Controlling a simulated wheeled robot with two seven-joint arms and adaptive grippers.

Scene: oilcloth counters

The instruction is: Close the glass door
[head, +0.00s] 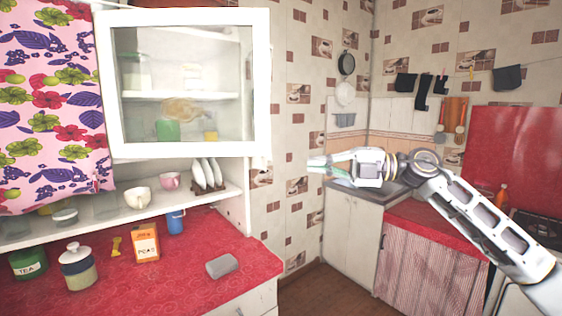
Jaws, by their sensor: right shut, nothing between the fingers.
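The glass door (262,85) is a white-framed pane on the wall cabinet at the upper left. It seems to stand out from the cabinet front, partly open, though the exact angle is hard to judge. Shelves with a green container (167,130) and other items show through the glass. My right gripper (312,163) is shut and empty, fingers pointing left. In the picture it is a little to the right of the door's lower right corner, with a visible gap between them. My left gripper is not in view.
Below the door, an open shelf holds cups (137,197) and upright plates (207,173). The red counter (190,270) carries a jar (77,268), an orange box (145,243), a blue mug (175,221) and a grey block (222,266). A floral curtain (50,110) hangs at the left.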

